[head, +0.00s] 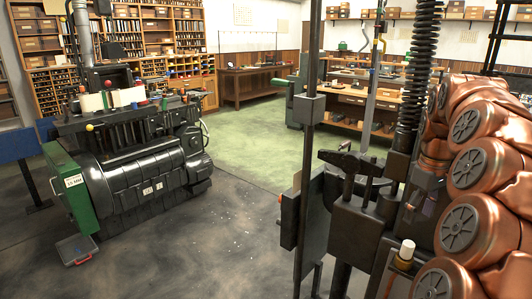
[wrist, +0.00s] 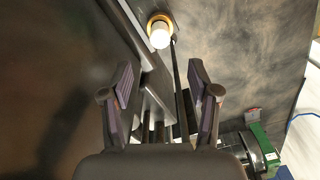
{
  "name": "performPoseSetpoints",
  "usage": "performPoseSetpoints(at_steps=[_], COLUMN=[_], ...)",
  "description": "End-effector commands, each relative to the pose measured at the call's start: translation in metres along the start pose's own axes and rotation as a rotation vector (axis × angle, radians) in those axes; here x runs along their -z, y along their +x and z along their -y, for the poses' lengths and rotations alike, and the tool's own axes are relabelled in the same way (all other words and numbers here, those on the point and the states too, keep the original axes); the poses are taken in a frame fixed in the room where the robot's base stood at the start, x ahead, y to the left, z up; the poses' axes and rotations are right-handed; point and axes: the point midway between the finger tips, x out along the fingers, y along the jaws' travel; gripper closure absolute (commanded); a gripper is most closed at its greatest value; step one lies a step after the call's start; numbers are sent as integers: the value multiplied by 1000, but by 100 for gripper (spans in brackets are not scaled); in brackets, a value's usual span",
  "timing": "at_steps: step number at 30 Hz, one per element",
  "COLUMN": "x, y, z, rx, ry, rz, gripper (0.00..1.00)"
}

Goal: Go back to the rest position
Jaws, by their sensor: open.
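My gripper (wrist: 162,88) is open in the wrist view, its two dark fingers with ribbed pads spread apart. Nothing is between the fingertips. A white knob with a brass collar (wrist: 160,32) shows beyond the fingertips, apart from them. A white-topped knob (head: 406,252) also shows in the head view, low on the dark machine at the right. My copper-coloured arm (head: 478,170) fills the right edge of the head view.
A tall dark machine (head: 355,215) stands close beside my arm. A black machine (head: 150,180) with a green side box stands at the left. The grey floor (head: 235,240) between them is clear. Shelves (head: 160,45) and workbenches (head: 250,85) line the back.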

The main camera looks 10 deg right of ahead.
Motion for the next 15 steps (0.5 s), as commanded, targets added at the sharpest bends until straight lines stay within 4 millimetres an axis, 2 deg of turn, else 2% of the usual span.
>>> performPoseSetpoints(at_steps=[2, 5, 10, 15], x=[1, 6, 13, 6], y=[-1, -5, -12, -11], z=[4, 22, 85, 154], rx=[1, 1, 11, 19], ry=[-4, -18, -56, -77], rz=[0, -3, 4, 19], gripper=[39, 39, 39, 39])
